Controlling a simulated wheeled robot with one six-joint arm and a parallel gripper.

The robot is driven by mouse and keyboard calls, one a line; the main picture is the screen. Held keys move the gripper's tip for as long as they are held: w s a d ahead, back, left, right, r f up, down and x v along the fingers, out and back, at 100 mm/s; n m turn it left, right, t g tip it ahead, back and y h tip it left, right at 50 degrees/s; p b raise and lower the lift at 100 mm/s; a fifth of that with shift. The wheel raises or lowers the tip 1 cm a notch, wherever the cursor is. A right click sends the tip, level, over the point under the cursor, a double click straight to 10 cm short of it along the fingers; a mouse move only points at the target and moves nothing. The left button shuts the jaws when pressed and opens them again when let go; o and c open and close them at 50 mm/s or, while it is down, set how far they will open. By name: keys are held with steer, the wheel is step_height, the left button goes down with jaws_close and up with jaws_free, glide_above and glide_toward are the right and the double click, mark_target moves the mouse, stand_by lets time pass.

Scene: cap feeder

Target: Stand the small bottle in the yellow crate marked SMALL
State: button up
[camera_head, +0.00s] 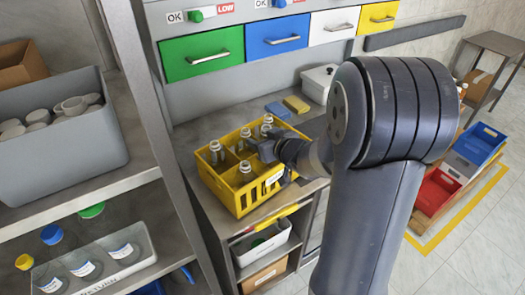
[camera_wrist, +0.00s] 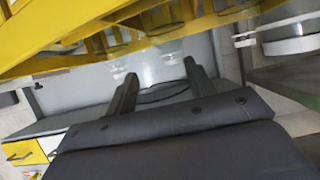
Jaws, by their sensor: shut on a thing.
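A yellow crate (camera_head: 237,201) with dividers stands on the grey counter, and several clear bottles (camera_head: 216,153) with pale necks stand in it. A small label (camera_head: 274,179) on its front seems to read OK; I cannot read SMALL on it. My gripper (camera_head: 262,149) is at the crate's right side, over its edge. In the wrist view its two fingers (camera_wrist: 160,88) are shut on a clear, see-through thing (camera_wrist: 160,73), apparently the small bottle. The yellow crate also fills the top of the wrist view (camera_wrist: 60,38). The held bottle's base is hard to make out.
A blue sponge (camera_head: 278,110), a yellow sponge (camera_head: 297,104) and a white tub (camera_head: 318,82) are behind the crate. Coloured drawers (camera_head: 202,56) hang above. A shelf with a grey bin (camera_head: 70,150) stands at left. Red and blue crates (camera_head: 437,192) are low at right.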

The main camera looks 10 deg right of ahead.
steer(key=shift+f, duration=1.55)
steer(key=shift+f+b, duration=0.65)
steer(key=shift+b, duration=0.1)
steer(key=o, duration=0.9)
steer(key=shift+o, duration=0.2)
steer(key=shift+r, duration=0.1)
steer(key=shift+r+p, duration=0.55)
steer(key=p+v, duration=0.1)
steer(key=v, duration=1.1)
